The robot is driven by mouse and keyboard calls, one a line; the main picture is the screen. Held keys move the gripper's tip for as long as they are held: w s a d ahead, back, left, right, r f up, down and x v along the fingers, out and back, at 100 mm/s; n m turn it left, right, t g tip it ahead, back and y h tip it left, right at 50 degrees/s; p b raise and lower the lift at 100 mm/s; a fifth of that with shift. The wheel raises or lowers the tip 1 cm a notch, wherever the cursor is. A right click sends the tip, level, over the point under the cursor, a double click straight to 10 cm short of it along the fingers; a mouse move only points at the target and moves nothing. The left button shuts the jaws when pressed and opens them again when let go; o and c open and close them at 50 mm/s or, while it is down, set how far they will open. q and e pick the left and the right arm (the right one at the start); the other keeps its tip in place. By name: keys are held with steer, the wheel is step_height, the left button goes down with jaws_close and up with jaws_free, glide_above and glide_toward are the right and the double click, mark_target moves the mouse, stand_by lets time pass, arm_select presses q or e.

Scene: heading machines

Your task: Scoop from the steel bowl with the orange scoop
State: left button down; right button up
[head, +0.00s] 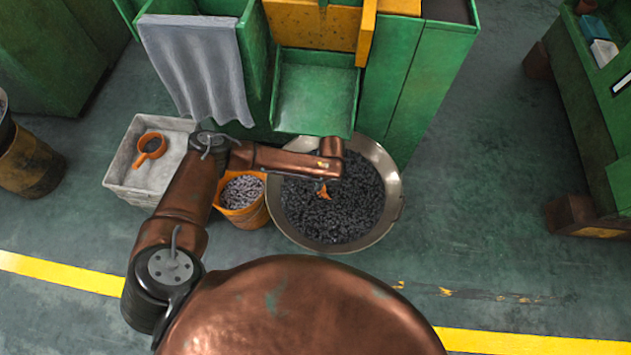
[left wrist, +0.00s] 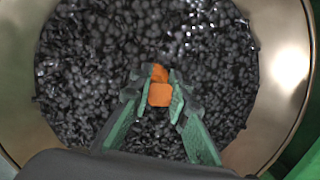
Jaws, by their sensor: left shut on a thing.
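The steel bowl (head: 391,219) stands on the floor below the green machine's chute, filled with small dark metal parts (head: 345,215). My left gripper (left wrist: 160,92) is over the bowl, shut on an orange piece, the handle of the orange scoop (left wrist: 159,96). In the head view a small orange bit of the scoop (head: 323,190) shows just below my wrist. The scoop's cup is hidden, so I cannot tell whether it is in the parts or holds any. The bowl's rim (left wrist: 288,65) also shows in the left wrist view. My right gripper is not in view.
An orange bucket (head: 240,215) of lighter parts stands left of the bowl. A pale crate (head: 128,170) holding another orange ladle-like tool (head: 150,148) is farther left. The green machine chute (head: 315,95) overhangs the bowl's far side.

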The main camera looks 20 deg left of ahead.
arm_select(q)
steer(key=shift+w+d+f, duration=0.2)
steer(key=shift+d, duration=0.25)
steer(key=shift+s+a+t+h+p, duration=0.25)
steer(key=shift+a+t+h+p, duration=0.05)
steer(key=shift+a+h+p, duration=0.35)
steer(key=s+a+r+t+h+p, duration=0.1)
steer(key=a+r+t+h+p, duration=0.1)
steer(key=r+p, duration=0.3)
steer(key=s+a+r+t+h+p, duration=0.1)
steer(key=a+r+t+h+p, duration=0.1)
steer(key=r+h+p, duration=0.2)
step_height(320, 180, up, 2)
steer(key=shift+s+r+p, duration=0.1)
steer(key=shift+s+p, duration=0.2)
steer(key=shift+p, duration=0.1)
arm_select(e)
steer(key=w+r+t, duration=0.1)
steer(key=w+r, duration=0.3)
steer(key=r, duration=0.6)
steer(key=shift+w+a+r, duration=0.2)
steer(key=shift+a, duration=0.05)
